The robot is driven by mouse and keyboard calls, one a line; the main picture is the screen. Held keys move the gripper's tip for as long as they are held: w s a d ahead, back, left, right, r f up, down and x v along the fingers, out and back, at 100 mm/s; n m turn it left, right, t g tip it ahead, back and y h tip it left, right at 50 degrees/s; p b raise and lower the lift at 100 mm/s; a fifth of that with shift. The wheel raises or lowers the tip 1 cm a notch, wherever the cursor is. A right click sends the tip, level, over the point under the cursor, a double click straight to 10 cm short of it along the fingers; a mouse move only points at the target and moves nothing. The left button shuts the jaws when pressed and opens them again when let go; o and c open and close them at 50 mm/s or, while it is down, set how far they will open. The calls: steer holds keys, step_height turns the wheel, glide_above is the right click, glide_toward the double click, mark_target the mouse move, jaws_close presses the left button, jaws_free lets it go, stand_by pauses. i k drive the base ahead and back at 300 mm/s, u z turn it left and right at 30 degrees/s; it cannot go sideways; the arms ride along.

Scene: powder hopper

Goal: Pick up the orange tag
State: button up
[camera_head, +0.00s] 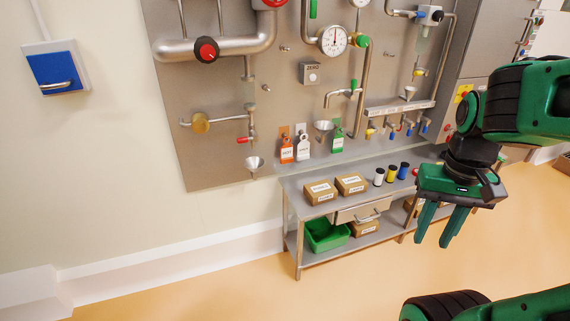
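The orange tag (286,152) hangs on the grey wall panel, left of a white tag (303,147) and a green tag (337,141). It carries a white label, too small to read surely. My gripper (433,243) is in the right part of the view, fingers pointing down, with a gap between them and nothing held. It shows well to the right of the orange tag and lower in the picture, apart from it. No part of the tag is hidden by my arm.
A steel bench (300,208) stands below the tags, with cardboard boxes (320,191) and small canisters on top. A green bin (325,236) sits on its lower shelf. Funnels (254,163) and pipes project from the panel (215,110). The floor in front is clear.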

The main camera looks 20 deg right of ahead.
mark_target(287, 150)
steer(key=k, duration=1.05)
steer(key=z, duration=0.5)
steer(key=i, duration=2)
steer(key=u, duration=0.6)
